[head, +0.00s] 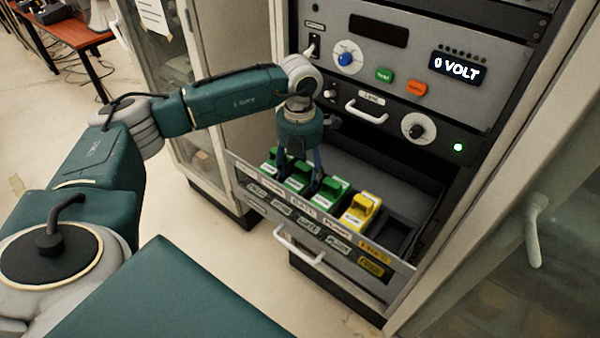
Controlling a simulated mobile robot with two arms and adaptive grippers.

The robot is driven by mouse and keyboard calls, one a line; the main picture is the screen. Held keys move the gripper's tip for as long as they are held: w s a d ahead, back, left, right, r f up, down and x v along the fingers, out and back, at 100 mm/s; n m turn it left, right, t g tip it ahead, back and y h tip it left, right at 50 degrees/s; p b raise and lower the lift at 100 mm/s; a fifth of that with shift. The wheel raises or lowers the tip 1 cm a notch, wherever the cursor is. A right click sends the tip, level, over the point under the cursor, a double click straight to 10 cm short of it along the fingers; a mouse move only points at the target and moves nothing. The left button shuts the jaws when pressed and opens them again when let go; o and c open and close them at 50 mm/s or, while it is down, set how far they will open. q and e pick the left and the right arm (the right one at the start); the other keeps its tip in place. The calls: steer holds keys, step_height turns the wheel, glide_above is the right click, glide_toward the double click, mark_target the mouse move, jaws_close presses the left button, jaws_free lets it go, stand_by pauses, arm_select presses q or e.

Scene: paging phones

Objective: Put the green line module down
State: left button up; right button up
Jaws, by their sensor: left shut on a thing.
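My left gripper (300,170) reaches down into the open drawer (322,243) of the rack, in the middle of the view. It is shut on a green line module (298,181), which sits low among the drawer's row of modules. Whether its underside touches the slot is hidden. Another green module (331,190) is just to its right, and one more green module (271,164) is to its left, partly behind the finger. My right gripper is not in view.
A yellow module (360,210) stands right of the green ones, with a dark empty slot (396,236) beside it. The drawer front carries labels and a handle (298,246). The rack panel (400,60) above has knobs and a display reading "0 VOLT".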

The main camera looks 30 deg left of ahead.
arm_select(q)
steer(key=shift+f, duration=0.15)
steer(key=o, duration=1.1)
steer(key=shift+r, duration=0.2)
steer(key=shift+w+r, duration=0.1)
steer(key=shift+r, duration=0.15)
step_height(320, 180, up, 10)
steer(key=b, duration=0.3)
steer(key=shift+r+b, duration=0.25)
steer(key=shift+b, duration=0.1)
steer(key=shift+r, duration=0.5)
